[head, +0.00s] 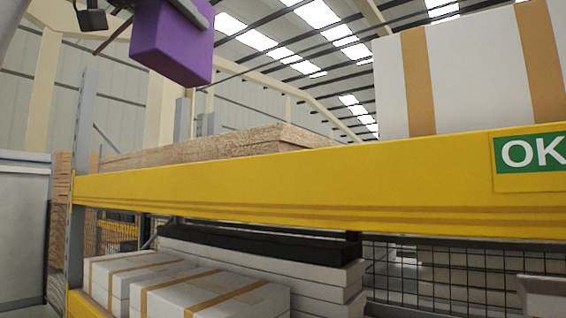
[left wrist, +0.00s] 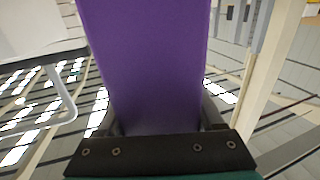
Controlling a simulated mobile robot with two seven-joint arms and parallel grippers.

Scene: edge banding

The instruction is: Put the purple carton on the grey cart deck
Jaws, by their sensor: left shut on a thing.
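The purple carton (head: 173,42) hangs high in the upper left of the head view, in front of the rack and above its yellow beam. My left gripper (left wrist: 161,122) is shut on the carton, with a dark finger on either side of it in the left wrist view. The carton (left wrist: 146,60) fills the middle of that view. Only dark and grey parts of the left gripper show beside the carton in the head view, cut by the top edge. I cannot see the grey cart deck in either view. My right gripper is not in view.
A yellow rack beam (head: 300,190) with a green OK sign (head: 533,153) crosses the head view. Chipboard sheets (head: 220,147) and a large white box (head: 480,70) lie above it. White taped boxes (head: 210,292) fill the lower shelf. A grey upright (head: 82,150) stands left.

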